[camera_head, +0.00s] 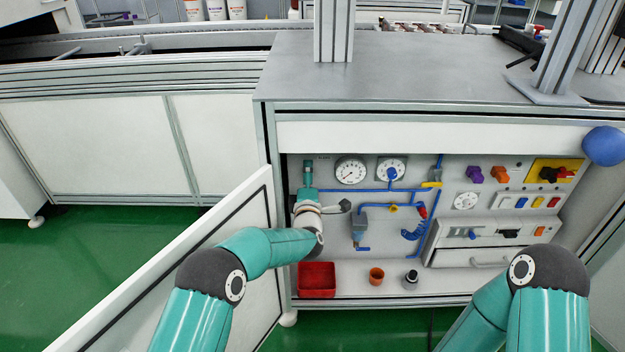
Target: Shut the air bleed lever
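My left arm reaches past the open door into the cabinet, in front of the panel's left side. The small grey end of my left gripper (342,207) points right, left of the blue air pipes; its fingers are too small to read. No label marks the air bleed lever, so I cannot tell which part it is. A yellow handle (431,184) lies roughly level across the upper right pipe. A small blue handle (362,248) sits under the grey filter bowl (359,231). My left gripper is apart from both handles in the picture. My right gripper is out of view.
The white cabinet door (180,265) stands open at left. A red bin (316,279), an orange cup (376,276) and a dark-topped small container (411,279) stand on the cabinet floor.

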